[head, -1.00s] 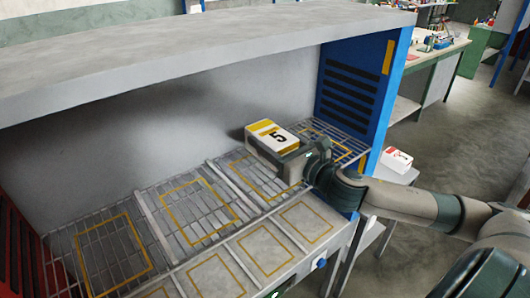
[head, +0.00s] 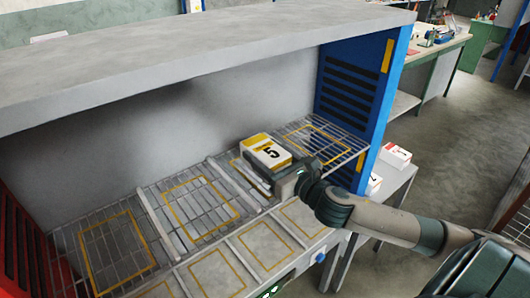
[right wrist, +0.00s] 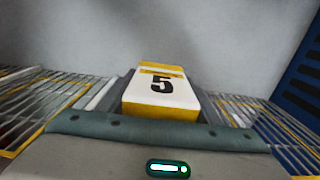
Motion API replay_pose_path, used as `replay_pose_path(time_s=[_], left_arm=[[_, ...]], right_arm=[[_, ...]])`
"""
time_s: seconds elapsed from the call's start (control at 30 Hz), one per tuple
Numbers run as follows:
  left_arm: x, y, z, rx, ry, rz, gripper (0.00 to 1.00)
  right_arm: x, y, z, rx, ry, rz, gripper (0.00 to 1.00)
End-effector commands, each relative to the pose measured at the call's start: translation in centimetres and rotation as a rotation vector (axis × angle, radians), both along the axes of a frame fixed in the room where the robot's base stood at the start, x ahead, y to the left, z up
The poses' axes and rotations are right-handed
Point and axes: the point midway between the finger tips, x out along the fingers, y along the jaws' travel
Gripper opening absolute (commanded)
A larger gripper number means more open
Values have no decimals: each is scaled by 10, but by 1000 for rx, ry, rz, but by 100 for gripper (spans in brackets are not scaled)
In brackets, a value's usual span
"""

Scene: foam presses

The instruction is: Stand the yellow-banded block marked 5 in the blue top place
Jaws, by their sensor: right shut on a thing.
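The white block with yellow bands and a black 5 (head: 268,152) is in my right gripper (head: 284,172), at the rack place just left of the place by the blue wall. It also shows in the right wrist view (right wrist: 160,88), between the two fingers, its 5 face toward the camera. I cannot tell whether it touches the rack. The place next to the blue wall, a yellow outline on the wire rack (head: 322,136), is empty where I see it. My left gripper is not in view.
A grey top slab (head: 200,50) overhangs the rack. The blue slotted side wall (head: 362,95) bounds it at right, a red wall (head: 15,240) at left. Divider bars separate the rack places. Outlined places run along the front ledge (head: 215,272). White boxes (head: 396,156) stand on a side table.

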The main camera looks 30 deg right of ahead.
Motion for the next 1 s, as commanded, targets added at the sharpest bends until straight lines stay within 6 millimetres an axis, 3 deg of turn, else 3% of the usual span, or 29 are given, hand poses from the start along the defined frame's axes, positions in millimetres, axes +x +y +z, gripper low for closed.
replay_pose_path(time_s=[0.47, 0.5, 0.57, 1.0], left_arm=[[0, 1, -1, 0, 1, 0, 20], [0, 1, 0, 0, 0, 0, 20], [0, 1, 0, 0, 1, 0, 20], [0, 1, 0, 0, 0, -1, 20]], right_arm=[[0, 0, -8, -1, 0, 0, 36], [0, 0, -7, 0, 0, 0, 65], [0, 0, -7, 0, 0, 0, 77], [-2, 0, -6, -1, 1, 0, 77]])
